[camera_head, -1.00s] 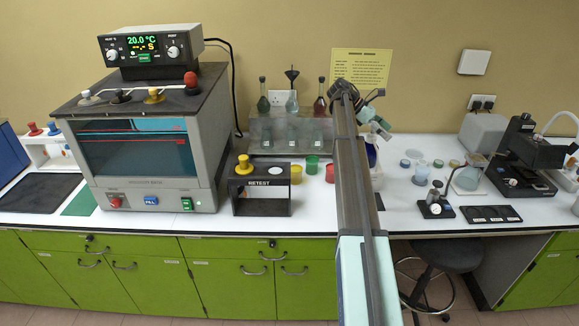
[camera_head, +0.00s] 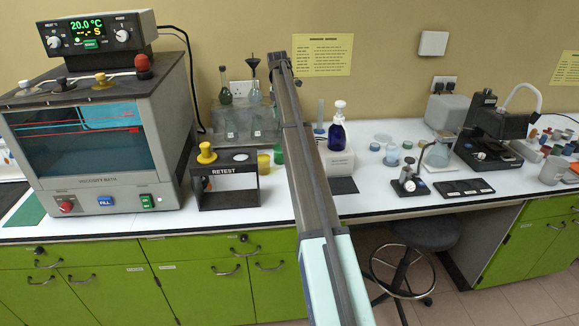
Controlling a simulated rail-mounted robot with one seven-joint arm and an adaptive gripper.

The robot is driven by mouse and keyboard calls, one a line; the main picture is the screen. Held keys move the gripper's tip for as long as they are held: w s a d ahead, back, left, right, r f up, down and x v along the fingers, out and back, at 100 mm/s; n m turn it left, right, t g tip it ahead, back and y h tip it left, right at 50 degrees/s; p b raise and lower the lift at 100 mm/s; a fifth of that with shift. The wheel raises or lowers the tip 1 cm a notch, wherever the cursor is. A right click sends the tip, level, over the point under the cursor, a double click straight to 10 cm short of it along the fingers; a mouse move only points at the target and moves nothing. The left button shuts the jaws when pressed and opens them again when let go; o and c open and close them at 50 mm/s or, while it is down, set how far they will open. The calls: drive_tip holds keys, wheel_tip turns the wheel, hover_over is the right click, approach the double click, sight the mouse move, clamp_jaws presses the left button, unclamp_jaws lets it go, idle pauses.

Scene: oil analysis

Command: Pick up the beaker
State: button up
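No vessel is plainly marked as the beaker. A clear glass vessel (camera_head: 438,151), flask- or beaker-like, stands on the right part of the white bench, left of a black instrument. A grey cup-like vessel (camera_head: 552,169) stands further right. My arm rises through the middle of the view, leaning up and to the left, and ends near the wall. The arm's visible end is well left of both vessels.
A blue bottle (camera_head: 337,132) stands just right of my arm. Small jars (camera_head: 392,155), a small black stand (camera_head: 409,183) and a dark tray (camera_head: 463,188) lie between it and the black instrument (camera_head: 487,140). The RETEST rack (camera_head: 228,184) and viscosity bath (camera_head: 100,140) are left.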

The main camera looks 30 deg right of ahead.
drive_tip(key=w+a+f+y, duration=0.1)
drive_tip(key=w, duration=0.1)
drive_tip(key=p, duration=0.3)
approach(280, 154)
drive_tip(key=shift+n+t, duration=0.3)
drive_tip(key=shift+n, duration=0.1)
drive_tip(key=f, duration=0.2)
drive_tip(key=w+d+f, duration=0.1)
drive_tip(key=f, duration=0.1)
drive_tip(key=w+f, duration=0.1)
drive_tip(key=f, duration=0.1)
drive_tip(key=shift+w+d+f, duration=0.15)
drive_tip(key=shift+d+f, duration=0.05)
drive_tip(key=shift+f, duration=0.05)
drive_tip(key=shift+a+f+p, duration=0.15)
drive_tip(key=shift+f+p, duration=0.85)
drive_tip(key=shift+f, duration=1.65)
drive_tip(key=c, duration=1.2)
